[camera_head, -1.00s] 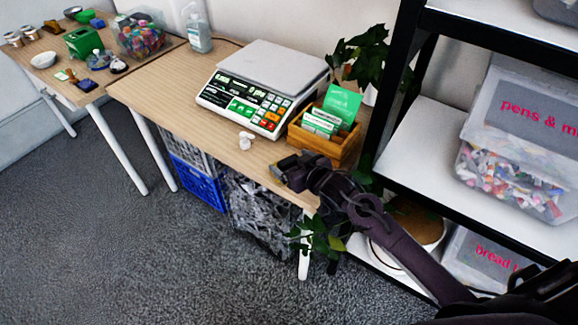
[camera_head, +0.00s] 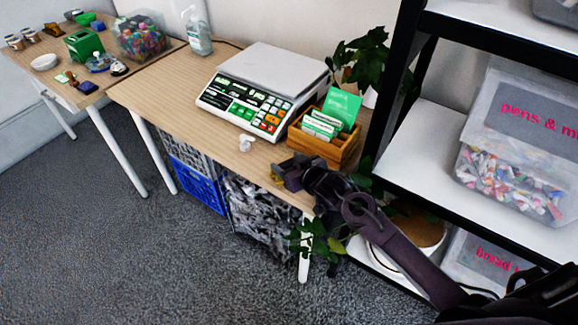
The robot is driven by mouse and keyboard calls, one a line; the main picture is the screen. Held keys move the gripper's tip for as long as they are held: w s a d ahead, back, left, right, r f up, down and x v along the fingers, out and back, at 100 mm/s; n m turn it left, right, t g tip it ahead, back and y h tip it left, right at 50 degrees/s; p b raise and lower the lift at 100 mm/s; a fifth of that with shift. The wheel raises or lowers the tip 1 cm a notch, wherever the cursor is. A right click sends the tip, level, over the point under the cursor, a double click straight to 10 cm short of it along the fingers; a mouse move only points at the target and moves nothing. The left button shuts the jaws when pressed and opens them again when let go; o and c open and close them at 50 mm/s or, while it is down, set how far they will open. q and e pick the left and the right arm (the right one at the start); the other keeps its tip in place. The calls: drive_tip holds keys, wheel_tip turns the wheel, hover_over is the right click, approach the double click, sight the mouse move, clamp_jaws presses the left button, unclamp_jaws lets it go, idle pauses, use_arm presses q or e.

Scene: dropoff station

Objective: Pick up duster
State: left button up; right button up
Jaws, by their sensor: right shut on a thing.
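My right gripper (camera_head: 284,174) is at the front edge of the wooden table, left of and in front of the wooden card box. It is shut on a small yellowish and dark thing (camera_head: 277,179), which I take to be the duster. The fingers and wrist hide most of it, and its full shape is not clear. I cannot tell whether it touches the table. My left gripper is not in view.
A scale (camera_head: 262,90) and a wooden box of green cards (camera_head: 325,138) stand behind the gripper. A small white thing (camera_head: 245,143) lies nearby. A black-framed shelf (camera_head: 440,155) with bins is at right. Crates (camera_head: 199,183) sit under the table.

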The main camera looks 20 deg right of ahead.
sight(289, 163)
wheel_tip(289, 163, up, 20)
drive_tip(key=p, duration=0.2)
idle(0.4)
drive_tip(key=o, duration=0.4)
drive_tip(key=shift+c, duration=1.1)
drive_tip(key=s+d+r+m+h, duration=0.1)
drive_tip(key=s+r+m+h, duration=0.2)
drive_tip(key=s+r, duration=0.4)
wheel_tip(289, 163, up, 2)
drive_tip(key=shift+s+d+r+h+p, duration=0.15)
drive_tip(key=shift+r+h+p, duration=0.05)
drive_tip(key=shift+h+p, duration=0.1)
